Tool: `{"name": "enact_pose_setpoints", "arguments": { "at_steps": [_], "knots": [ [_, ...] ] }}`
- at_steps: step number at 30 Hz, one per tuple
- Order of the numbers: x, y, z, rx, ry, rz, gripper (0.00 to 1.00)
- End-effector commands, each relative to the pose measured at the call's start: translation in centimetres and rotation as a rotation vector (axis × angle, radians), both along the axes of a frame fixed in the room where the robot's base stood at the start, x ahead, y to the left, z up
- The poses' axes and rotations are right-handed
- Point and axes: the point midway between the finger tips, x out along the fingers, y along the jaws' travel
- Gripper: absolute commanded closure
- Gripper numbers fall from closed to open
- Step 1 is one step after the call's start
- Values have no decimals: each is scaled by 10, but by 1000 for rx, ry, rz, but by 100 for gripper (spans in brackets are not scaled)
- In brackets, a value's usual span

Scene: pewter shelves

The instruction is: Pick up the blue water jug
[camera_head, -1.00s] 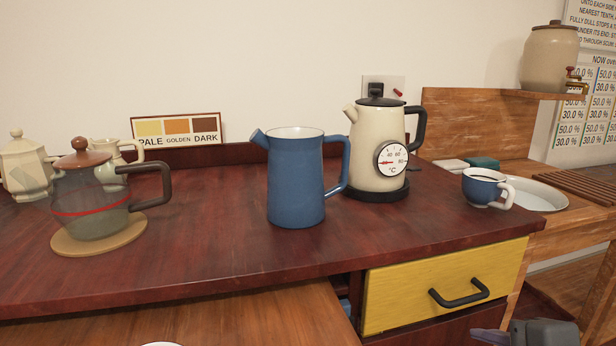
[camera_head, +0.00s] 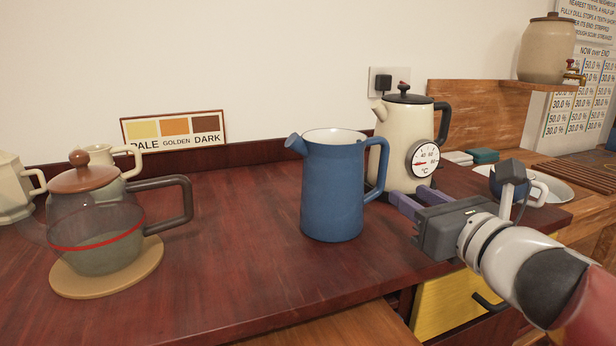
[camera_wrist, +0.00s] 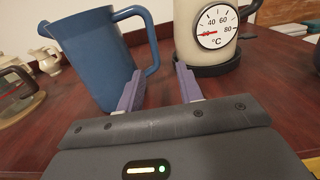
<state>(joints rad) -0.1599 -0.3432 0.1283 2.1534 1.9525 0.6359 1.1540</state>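The blue water jug (camera_head: 331,195) stands upright on the dark red counter, its spout to the left and its handle to the right. My gripper (camera_head: 412,200) is to the right of the jug, at about the height of its lower body, with its fingers pointing towards the counter's back. In the wrist view the jug (camera_wrist: 98,58) is at the left, its handle just beyond the left finger. My gripper (camera_wrist: 158,88) is open, with a clear gap between its fingers and nothing in it.
A cream kettle with a thermometer dial (camera_head: 408,140) stands close behind my gripper. A glass teapot (camera_head: 95,235) sits on a round cork mat (camera_head: 140,272) at the left. A blue cup (camera_head: 497,182) is partly hidden behind my arm. The counter between teapot and jug is clear.

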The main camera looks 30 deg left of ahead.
Motion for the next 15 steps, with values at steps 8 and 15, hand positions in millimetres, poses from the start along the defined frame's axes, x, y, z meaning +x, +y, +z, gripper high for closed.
{"name": "enact_pose_setpoints", "arguments": {
  "at_steps": [8,15],
  "knots": [
    [17,19,1,6,4,0,64],
    [38,45,6,5,5,0,64]
  ]
}}
